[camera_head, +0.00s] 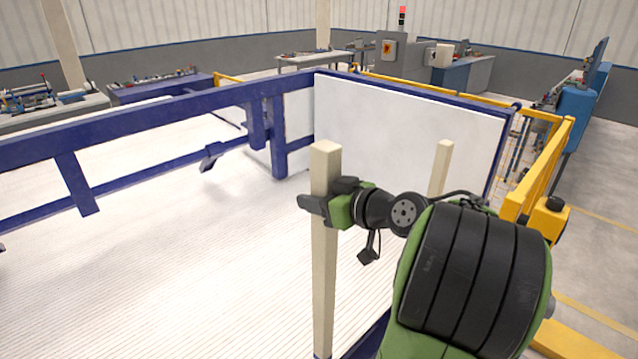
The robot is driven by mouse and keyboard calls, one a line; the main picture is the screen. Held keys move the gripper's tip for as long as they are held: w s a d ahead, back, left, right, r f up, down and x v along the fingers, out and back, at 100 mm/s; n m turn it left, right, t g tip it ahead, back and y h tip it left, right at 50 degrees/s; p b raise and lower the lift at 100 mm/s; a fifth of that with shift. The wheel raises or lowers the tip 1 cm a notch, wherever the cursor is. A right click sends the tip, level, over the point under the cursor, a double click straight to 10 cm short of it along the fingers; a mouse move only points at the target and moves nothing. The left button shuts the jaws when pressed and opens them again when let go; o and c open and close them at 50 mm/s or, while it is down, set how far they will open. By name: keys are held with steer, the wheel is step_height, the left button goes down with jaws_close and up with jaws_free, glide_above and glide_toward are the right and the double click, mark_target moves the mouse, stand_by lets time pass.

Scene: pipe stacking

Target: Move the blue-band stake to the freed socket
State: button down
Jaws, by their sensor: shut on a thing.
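A pale, square-section stake (324,275) stands upright in front of me, and its lower end runs to the bottom edge of the picture. A little blue shows at its foot, but I cannot tell whether it is a band or the frame. My gripper (318,205) is shut around the upper part of this stake, coming from the right. A second pale stake (442,165) stands upright farther right, its lower part hidden behind my arm. I cannot make out a free socket, nor whether the held stake's foot is in one.
A dark blue frame (150,109) with short uprights crosses the left and back. A white panel (410,135) stands behind the stakes. A yellow rail (540,170) is at the right. The white ribbed floor (150,270) at the left is clear.

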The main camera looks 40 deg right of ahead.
mark_target(319, 237)
step_height(319, 237, down, 6)
steer(key=b, duration=0.4)
steer(key=shift+b, duration=0.35)
steer(key=shift+f+b, duration=0.6)
steer(key=shift+b, duration=0.2)
steer(key=shift+f+b, duration=0.2)
steer(key=shift+b, duration=0.3)
steer(key=shift+f, duration=0.15)
steer(key=shift+b, duration=0.3)
steer(key=shift+f+b, duration=1.05)
steer(key=shift+b, duration=0.1)
